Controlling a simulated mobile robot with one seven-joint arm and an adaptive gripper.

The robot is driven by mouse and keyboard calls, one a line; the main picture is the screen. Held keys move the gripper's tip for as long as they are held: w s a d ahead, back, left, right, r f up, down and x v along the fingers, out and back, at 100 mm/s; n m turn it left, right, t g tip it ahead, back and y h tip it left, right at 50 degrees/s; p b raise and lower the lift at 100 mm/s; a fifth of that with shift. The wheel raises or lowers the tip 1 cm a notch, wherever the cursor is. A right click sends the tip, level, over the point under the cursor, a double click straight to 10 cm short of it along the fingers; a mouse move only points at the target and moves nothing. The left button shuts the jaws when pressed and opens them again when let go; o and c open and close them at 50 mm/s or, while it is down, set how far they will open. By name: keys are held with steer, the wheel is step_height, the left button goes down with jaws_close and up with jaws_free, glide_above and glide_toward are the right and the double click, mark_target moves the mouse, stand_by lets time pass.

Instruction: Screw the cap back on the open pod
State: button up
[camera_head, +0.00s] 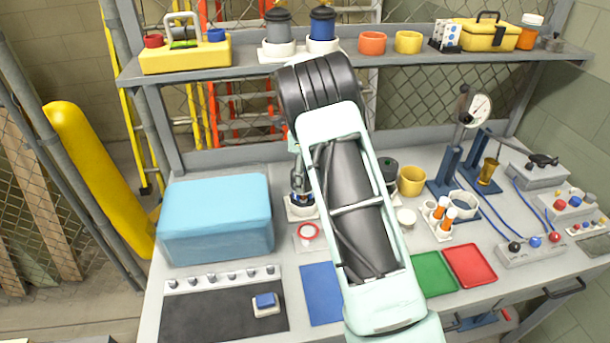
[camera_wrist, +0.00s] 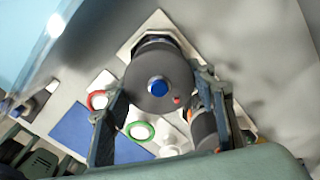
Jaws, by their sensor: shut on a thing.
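A dark grey round cap (camera_wrist: 142,90) with a blue centre and a small red mark sits between the two fingers of my gripper (camera_wrist: 160,100) in the wrist view. The fingers are shut on its sides. Directly behind it is a dark collared body, the pod (camera_wrist: 157,38), on a white square base (camera_wrist: 140,22). The cap covers most of the pod, so I cannot tell whether they touch. In the head view my arm hides most of this; my gripper (camera_head: 299,182) shows at its left edge above a white holder (camera_head: 300,212) with a blue part.
Two capped pods (camera_head: 278,32) (camera_head: 322,27) stand on the shelf. A blue box (camera_head: 215,218) stands left, a red ring (camera_head: 307,232) lies near the holder, and a yellow cup (camera_head: 411,181) stands right. A green ring (camera_wrist: 140,131) shows in the wrist view.

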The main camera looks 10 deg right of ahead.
steer(key=o, duration=1.1)
steer(key=shift+w+f, duration=0.1)
steer(key=shift+w, duration=0.2)
steer(key=shift+o, duration=0.2)
steer(key=shift+s, duration=0.1)
